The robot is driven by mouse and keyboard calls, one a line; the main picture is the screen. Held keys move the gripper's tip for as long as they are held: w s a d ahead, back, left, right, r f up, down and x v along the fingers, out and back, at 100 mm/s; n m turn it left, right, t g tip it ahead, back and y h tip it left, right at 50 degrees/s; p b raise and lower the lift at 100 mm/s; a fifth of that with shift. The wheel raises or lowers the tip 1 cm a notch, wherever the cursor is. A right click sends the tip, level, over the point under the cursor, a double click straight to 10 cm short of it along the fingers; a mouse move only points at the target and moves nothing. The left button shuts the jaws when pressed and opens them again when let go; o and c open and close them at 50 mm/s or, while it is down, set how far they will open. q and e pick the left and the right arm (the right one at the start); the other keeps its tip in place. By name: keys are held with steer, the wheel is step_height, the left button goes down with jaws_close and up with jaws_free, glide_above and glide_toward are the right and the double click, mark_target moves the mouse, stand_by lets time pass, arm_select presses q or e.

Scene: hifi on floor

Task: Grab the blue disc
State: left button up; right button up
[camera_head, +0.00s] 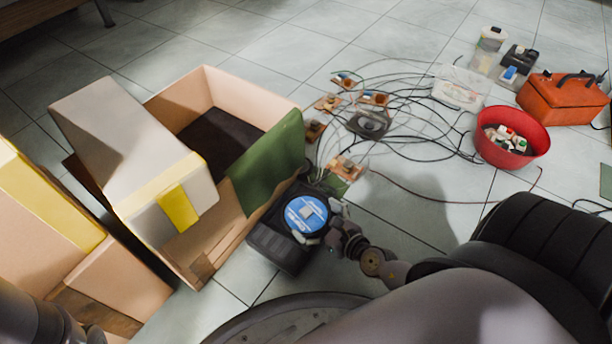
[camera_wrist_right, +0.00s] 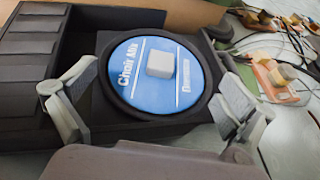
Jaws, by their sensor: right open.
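The blue disc (camera_head: 306,213) has white lettering and a dark rim. It lies face up on a black hi-fi unit (camera_head: 277,246) on the floor. In the right wrist view the disc (camera_wrist_right: 131,81) fills the middle, with a small pale block (camera_wrist_right: 160,64) at its centre. My right gripper (camera_head: 318,221) is open at the disc. In the wrist view its two grey fingers (camera_wrist_right: 150,92) stand on the left and right sides of the disc; contact cannot be told. Part of my left arm shows at the lower left, its gripper (camera_head: 95,335) mostly cut off.
An open cardboard box (camera_head: 250,92) with a green flap (camera_head: 268,160) stands close behind the hi-fi unit. A grey box (camera_head: 135,150) leans on its left side. Cables and circuit boards (camera_head: 347,168) spread behind, with a red bowl (camera_head: 512,150) and orange toolbox (camera_head: 562,100) at right.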

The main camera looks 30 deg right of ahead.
steer(key=shift+x, duration=0.8)
steer(key=shift+r, duration=0.1)
steer(key=shift+c, duration=0.4)
steer(key=shift+s, duration=0.15)
steer(key=c, duration=1.3)
steer(key=shift+o, duration=0.2)
steer(key=shift+a, duration=0.1)
